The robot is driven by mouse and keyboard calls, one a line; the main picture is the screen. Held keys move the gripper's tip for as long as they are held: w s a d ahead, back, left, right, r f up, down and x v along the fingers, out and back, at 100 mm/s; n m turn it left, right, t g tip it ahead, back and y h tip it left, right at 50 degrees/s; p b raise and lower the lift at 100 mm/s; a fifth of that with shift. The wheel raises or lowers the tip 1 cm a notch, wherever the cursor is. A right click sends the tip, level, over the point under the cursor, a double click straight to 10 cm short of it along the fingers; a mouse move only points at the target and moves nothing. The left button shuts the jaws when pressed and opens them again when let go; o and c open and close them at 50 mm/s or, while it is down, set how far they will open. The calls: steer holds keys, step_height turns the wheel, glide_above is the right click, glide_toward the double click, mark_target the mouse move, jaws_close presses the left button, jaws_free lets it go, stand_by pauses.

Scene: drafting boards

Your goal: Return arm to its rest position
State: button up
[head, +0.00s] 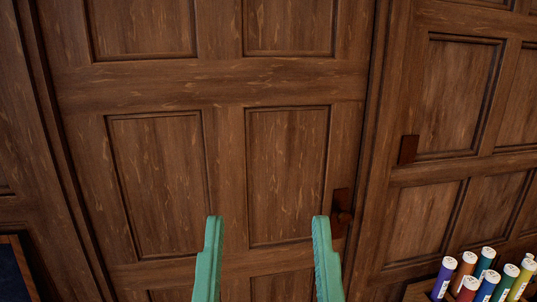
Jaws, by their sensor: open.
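My gripper (267,228) shows at the bottom middle of the head view. Its two green fingers point up and stand well apart, with nothing between them. The fingers are open in front of a brown panelled wooden door (225,160). The rest of my arm is out of the picture. I cannot tell how far the fingertips are from the door.
A dark door handle (341,212) is to the right of the right finger. A small dark block (408,149) is on the panelled wall (460,95). Several coloured tubes with white caps (466,263) stand at the bottom right. A dark framed panel (15,270) is at the lower left.

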step_height(320, 180, up, 30)
steer(key=p, duration=2.5)
steer(key=shift+w+a, duration=0.15)
steer(key=shift+w, duration=0.05)
steer(key=shift+f, duration=0.15)
